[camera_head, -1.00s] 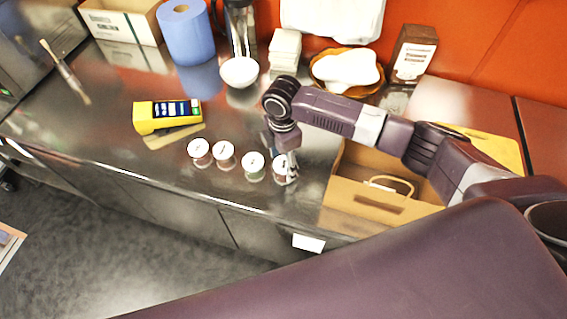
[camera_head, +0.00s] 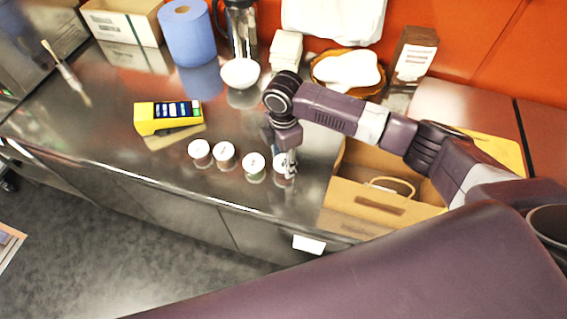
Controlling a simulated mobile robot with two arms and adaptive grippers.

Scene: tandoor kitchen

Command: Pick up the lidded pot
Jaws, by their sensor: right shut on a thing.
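A row of small lidded pots with white lids stands on the metal counter. The rightmost lidded pot (camera_head: 288,172) is under my right gripper (camera_head: 282,155), partly hidden by its fingers. The right gripper reaches down from above and is shut on this pot. The pot looks upright and at about the level of the others; I cannot tell whether it still touches the counter. Beside it on the left stand another pot (camera_head: 254,168), a third (camera_head: 224,156) and the leftmost one (camera_head: 199,153). My left gripper is not in view.
An open brown paper bag (camera_head: 365,206) lies right of the pots. A yellow card terminal (camera_head: 160,116) is to the left. Behind stand a white bowl (camera_head: 240,73), a blue paper roll (camera_head: 186,35) and a basket (camera_head: 322,72). The counter in front of the bowl is clear.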

